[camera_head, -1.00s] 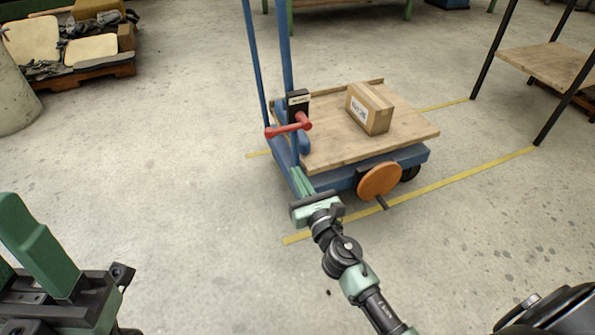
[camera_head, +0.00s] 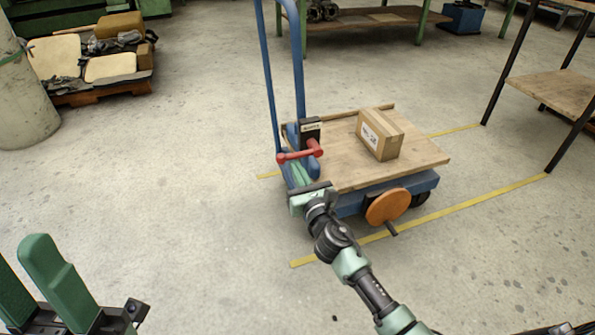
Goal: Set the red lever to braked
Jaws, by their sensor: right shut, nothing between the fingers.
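The red lever (camera_head: 301,154) sticks out from a dark block with a pale label (camera_head: 310,129) on the post of a blue cart. Its bar lies roughly level, with a knob at its left end. My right gripper (camera_head: 297,172) is shut and empty. Its green fingers point up at the cart's post, just below the lever in the picture. I cannot tell whether they touch it. My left gripper (camera_head: 22,255) is at the lower left, its two green fingers apart with nothing seen between them, far from the cart.
The cart's wooden deck (camera_head: 430,157) carries a cardboard box (camera_head: 380,135). An orange wheel (camera_head: 388,207) is on its near side. Yellow floor lines (camera_head: 470,208) run beside it. A shelf rack (camera_head: 555,95) stands right, and a loaded pallet (camera_head: 105,92) back left. Floor left of the cart is clear.

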